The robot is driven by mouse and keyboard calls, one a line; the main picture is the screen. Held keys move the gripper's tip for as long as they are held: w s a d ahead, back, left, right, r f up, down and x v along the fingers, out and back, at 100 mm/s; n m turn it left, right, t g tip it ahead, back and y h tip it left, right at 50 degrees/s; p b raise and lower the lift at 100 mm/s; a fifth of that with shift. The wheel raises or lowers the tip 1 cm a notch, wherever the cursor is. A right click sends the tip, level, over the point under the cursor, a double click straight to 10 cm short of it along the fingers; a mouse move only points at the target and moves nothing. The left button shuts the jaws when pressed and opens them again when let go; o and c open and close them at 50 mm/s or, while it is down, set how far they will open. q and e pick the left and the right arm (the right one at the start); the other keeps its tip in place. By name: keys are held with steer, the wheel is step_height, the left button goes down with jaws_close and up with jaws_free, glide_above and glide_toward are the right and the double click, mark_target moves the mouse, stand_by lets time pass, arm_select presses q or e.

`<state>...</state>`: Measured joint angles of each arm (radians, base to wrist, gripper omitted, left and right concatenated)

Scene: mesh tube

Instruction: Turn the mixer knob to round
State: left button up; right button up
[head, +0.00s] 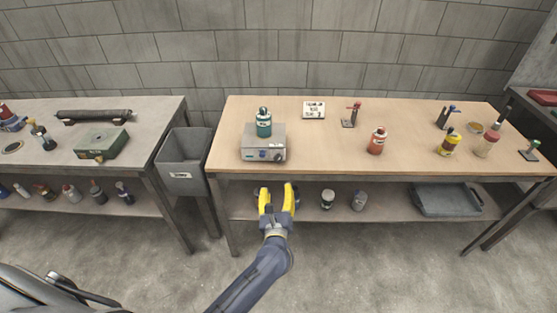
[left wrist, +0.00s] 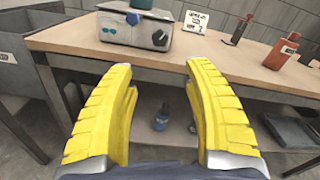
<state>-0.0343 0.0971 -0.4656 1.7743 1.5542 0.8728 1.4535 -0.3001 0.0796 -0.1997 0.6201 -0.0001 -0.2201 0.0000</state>
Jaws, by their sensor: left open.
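The mixer (head: 263,143) is a grey box near the front left edge of the wooden table, with a teal bottle (head: 264,122) upright on its top. Its front carries a small blue knob-like part (head: 262,155) and a dark round part to the right of it; their marks are too small to read. In the left wrist view the mixer (left wrist: 120,33) is at the top, partly cut off. My left gripper (head: 277,195), with yellow fingers, is open and empty, in front of and below the table edge, apart from the mixer. It also shows in the left wrist view (left wrist: 160,80). My right gripper is not seen.
A white sign (head: 314,110) stands behind the mixer. A red bottle (head: 376,141) and several other items stand to the right. A grey bin (head: 185,158) is at the left. The table's front edge (head: 330,178) lies between my gripper and the mixer.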

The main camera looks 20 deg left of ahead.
mark_target(278, 160)
arm_select(q)
steer(key=x, duration=1.6)
steer(key=shift+s, duration=0.1)
jaws_close()
